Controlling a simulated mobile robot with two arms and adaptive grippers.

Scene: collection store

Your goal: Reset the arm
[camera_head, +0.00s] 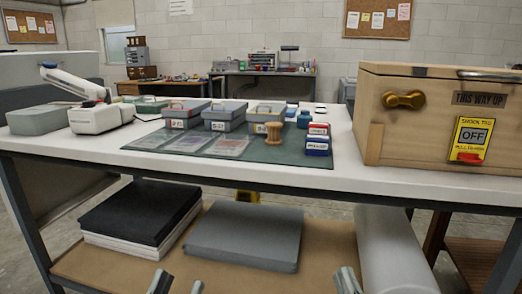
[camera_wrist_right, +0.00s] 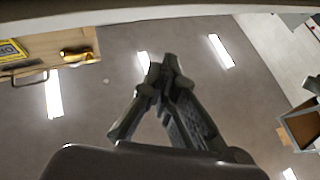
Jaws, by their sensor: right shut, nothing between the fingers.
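My left gripper (camera_head: 178,284) shows only its fingertips at the bottom edge of the head view. The tips are spread apart with nothing visible between them. My right gripper (camera_head: 347,281) shows at the bottom edge, right of the middle. Its fingers meet at the tips in the right wrist view (camera_wrist_right: 166,68), and it is shut and empty. Both grippers appear in front of the table, low in the head view. The rest of both arms is out of the head view.
The white tabletop (camera_head: 420,183) holds a wooden crate (camera_head: 385,120), small grey boxes (camera_head: 223,126) on a green mat (camera_head: 265,153), and a white device (camera_head: 95,118). The lower shelf (camera_head: 190,265) holds a grey slab (camera_head: 245,235), black-and-white sheets (camera_head: 140,212) and a pale roll (camera_head: 390,250).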

